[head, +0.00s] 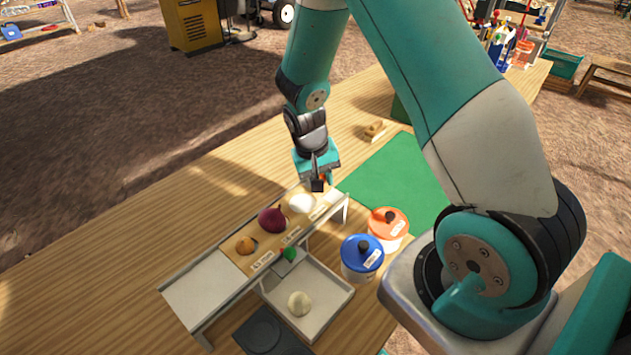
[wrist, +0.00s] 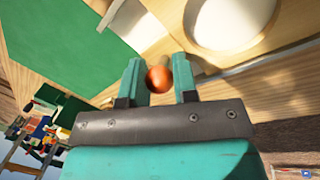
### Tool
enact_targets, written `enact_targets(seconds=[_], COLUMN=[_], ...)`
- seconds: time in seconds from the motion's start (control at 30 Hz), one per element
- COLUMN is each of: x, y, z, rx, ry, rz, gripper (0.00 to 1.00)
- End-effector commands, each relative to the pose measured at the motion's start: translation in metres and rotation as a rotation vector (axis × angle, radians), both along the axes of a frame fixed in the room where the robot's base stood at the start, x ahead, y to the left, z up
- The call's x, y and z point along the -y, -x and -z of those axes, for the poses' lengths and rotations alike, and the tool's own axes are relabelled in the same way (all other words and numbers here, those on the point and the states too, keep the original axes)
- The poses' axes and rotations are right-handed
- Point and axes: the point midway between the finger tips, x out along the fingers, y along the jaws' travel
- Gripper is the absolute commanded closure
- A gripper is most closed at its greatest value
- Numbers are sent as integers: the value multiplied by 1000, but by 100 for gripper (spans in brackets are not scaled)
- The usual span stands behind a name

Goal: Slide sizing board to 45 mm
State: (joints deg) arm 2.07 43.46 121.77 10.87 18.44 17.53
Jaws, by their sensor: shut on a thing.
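The wooden sizing board (head: 263,244) lies on a raised metal rack. A brown onion (head: 245,245), a red onion (head: 271,220) and a white onion (head: 300,203) sit along it. My gripper (head: 319,186) points down at the rack's far right end, beyond the white onion. In the wrist view, its two fingers are on either side of a round orange-red knob (wrist: 158,79), next to the board's pale edge (wrist: 184,45). How the knob joins the board is hidden. The labels along the rack (head: 263,261) are too small to read.
A tray (head: 333,306) below the rack holds a white onion (head: 299,303); a green knob (head: 290,254) is above it. A blue-lidded tub (head: 362,257) and an orange-lidded tub (head: 388,228) stand to the right. A green mat (head: 385,177) lies behind. The table's left is clear.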

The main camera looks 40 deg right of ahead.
Motion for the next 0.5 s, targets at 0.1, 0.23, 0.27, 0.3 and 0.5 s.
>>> enact_targets(seconds=[0.1, 0.23, 0.27, 0.3, 0.5], x=[8, 16, 18, 21, 33], y=[-2, -4, -5, -5, -8], z=[-1, -1, -1, -1, -1], rx=[3, 4, 4, 4, 4], ry=[1, 2, 2, 2, 2], rz=[2, 2, 2, 2, 2], gripper=[100, 100, 100, 100, 100])
